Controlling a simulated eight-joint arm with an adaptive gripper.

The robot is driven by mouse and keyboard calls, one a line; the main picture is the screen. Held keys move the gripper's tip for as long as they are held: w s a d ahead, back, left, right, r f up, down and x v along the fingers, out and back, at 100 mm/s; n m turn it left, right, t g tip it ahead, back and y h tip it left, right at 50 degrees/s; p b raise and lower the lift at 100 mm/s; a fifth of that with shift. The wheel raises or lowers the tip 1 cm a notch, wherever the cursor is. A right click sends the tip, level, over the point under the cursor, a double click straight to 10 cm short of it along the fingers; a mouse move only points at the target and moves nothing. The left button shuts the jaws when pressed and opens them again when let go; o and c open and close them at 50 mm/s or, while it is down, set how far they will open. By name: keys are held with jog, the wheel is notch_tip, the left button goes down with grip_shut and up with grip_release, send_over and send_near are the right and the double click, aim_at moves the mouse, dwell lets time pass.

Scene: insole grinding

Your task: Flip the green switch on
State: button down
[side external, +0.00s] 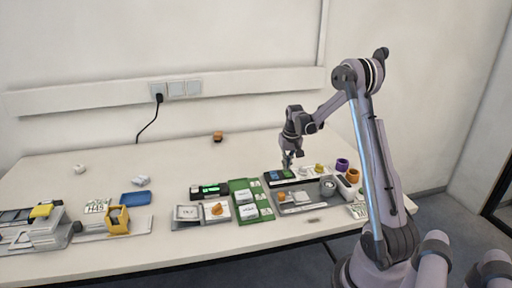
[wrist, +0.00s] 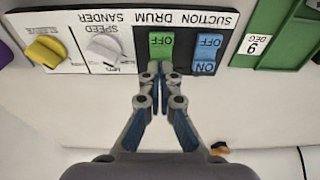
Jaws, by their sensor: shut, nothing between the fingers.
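The green switch (wrist: 161,44) sits on a black panel section under the upside-down word DRUM in the wrist view. Its OFF label shows; its near end is hidden behind my fingertips. My gripper (wrist: 154,68) is shut and empty, with its tips at the near end of the green switch; I cannot tell whether they touch it. In the side view my gripper (side external: 287,167) points down over the control panel (side external: 272,184), where the green switch is too small to make out.
A blue switch (wrist: 207,54) with OFF and ON labels is close to the right of the green one. A white knob (wrist: 105,48) and a yellow knob (wrist: 45,51) are to the left. A green holder (wrist: 272,34) stands at the right. Bare table lies in front.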

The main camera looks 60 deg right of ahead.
jog(key=shift+w+d+f+g+y, duration=0.25)
jog(key=shift+f+g+y, duration=0.1)
jog(key=shift+g+y, duration=0.05)
jog(key=shift+s+a, duration=0.15)
jog(key=shift+s+a+r, duration=0.2)
jog(key=shift+s+a, duration=0.3)
dwell(0.5)
notch_tip(320, 180, up, 14)
jog(key=w+d, duration=0.1)
jog(key=shift+w+d, duration=0.35)
jog(key=shift+f, duration=0.1)
